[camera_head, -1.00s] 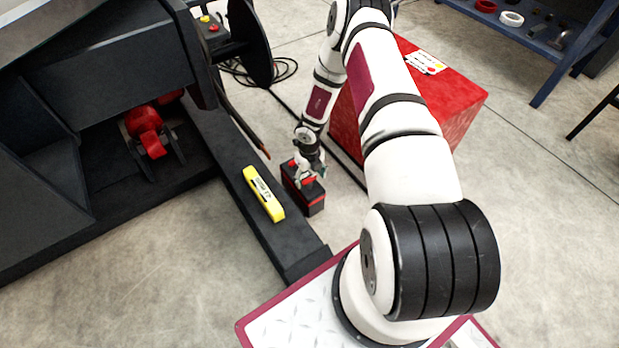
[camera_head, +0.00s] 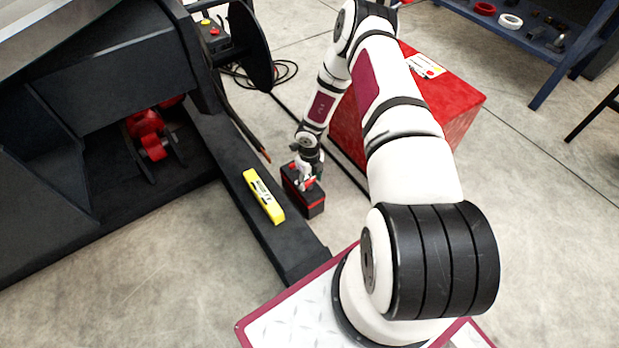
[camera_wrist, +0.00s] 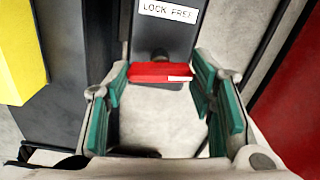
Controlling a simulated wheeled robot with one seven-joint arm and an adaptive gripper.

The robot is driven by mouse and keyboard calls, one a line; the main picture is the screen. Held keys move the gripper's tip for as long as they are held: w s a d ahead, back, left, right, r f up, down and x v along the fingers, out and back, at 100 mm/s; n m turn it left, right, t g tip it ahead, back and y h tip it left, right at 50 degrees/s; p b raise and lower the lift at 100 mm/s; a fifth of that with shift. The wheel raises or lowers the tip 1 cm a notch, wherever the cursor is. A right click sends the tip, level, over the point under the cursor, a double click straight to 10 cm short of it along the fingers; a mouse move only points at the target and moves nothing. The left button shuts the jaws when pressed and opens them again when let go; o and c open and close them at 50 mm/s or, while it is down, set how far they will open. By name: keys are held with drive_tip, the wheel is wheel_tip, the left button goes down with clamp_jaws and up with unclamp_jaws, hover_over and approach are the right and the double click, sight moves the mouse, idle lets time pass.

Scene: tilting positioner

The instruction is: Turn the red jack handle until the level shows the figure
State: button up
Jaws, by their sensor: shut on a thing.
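The red jack handle (camera_wrist: 158,72) lies crosswise between my fingertips in the wrist view, on a dark shaft. My gripper (camera_wrist: 160,82) is shut on it, with a green-padded finger at each end. The level's figure is too small to read. A yellow edge of it shows in the wrist view (camera_wrist: 20,50).
A plate reading "LOCK FREE" (camera_wrist: 168,11) is just beyond the handle. A red cabinet (camera_head: 455,105) stands right of my gripper. The dark positioner frame (camera_head: 110,70) fills the left. A blue shelf (camera_head: 545,45) is at the back right. Floor is clear in front of the box.

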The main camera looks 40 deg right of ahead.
sight(310, 181)
drive_tip(key=n+p, duration=0.1)
drive_tip(key=n, duration=0.6)
drive_tip(key=shift+n, duration=0.3)
idle(0.3)
drive_tip(key=o, duration=1.2)
drive_tip(key=shift+c, duration=0.2)
wheel_tip(310, 181, up, 12)
